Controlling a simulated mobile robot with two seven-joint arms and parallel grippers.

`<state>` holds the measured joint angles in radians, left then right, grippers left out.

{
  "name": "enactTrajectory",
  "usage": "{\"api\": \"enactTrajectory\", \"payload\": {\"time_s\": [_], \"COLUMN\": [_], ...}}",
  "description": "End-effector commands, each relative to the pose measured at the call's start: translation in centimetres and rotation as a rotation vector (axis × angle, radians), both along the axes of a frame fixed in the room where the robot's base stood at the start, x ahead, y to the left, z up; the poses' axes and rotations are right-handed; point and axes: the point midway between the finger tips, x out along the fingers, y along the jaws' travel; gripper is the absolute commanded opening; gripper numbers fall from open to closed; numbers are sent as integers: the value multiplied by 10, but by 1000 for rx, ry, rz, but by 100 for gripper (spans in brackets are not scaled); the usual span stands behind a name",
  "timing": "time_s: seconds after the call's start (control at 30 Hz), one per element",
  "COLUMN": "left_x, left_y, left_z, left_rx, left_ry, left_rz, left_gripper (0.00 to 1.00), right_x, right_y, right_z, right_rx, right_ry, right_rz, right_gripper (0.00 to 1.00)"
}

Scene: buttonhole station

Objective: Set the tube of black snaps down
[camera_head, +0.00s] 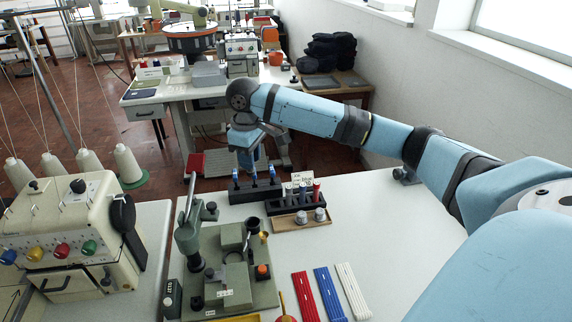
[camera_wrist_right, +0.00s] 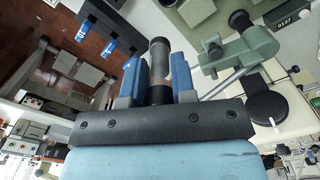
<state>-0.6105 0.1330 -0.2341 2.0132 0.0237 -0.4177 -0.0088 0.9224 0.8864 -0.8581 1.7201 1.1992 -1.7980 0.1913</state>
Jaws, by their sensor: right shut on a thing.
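My right gripper (camera_head: 249,158) reaches in from the right, pointing down just behind the black rack with blue tabs (camera_head: 262,193). In the wrist view the gripper (camera_wrist_right: 157,88) is shut on a tube (camera_wrist_right: 158,66), a grey, see-through cylinder with dark ends, held between the two blue fingers. The tube cannot be made out in the head view. The rack with blue tabs also shows at the upper left of the wrist view (camera_wrist_right: 108,22); I cannot tell how far the tube is from it. My left gripper is not in view.
A second black rack (camera_head: 328,203) holds several tubes, one red. Red, blue (camera_head: 330,292) and white strips lie in front. The white table (camera_head: 400,235) is clear to the right.

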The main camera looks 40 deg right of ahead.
Motion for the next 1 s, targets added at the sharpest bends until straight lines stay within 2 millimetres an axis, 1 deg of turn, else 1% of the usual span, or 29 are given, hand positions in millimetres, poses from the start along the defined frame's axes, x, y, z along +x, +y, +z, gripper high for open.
{"api": "enactTrajectory", "payload": {"time_s": [0.03,0.1,0.47,0.7,0.9,1.0], "left_x": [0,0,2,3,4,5], "left_y": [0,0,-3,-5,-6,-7], "left_z": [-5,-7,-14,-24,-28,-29], "left_rx": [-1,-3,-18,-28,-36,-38], "left_ry": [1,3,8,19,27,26], "left_rz": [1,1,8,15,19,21], "left_gripper": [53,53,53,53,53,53], "right_x": [2,4,13,18,21,21], "right_y": [-5,-12,-47,-71,-86,-91], "right_z": [-3,-4,-6,-7,-8,-7], "right_rx": [-1,-1,0,1,4,3], "right_ry": [1,2,5,5,4,3], "right_rz": [91,236,982,1476,1814,1924], "right_gripper": [1,1,1,1,1,1]}}
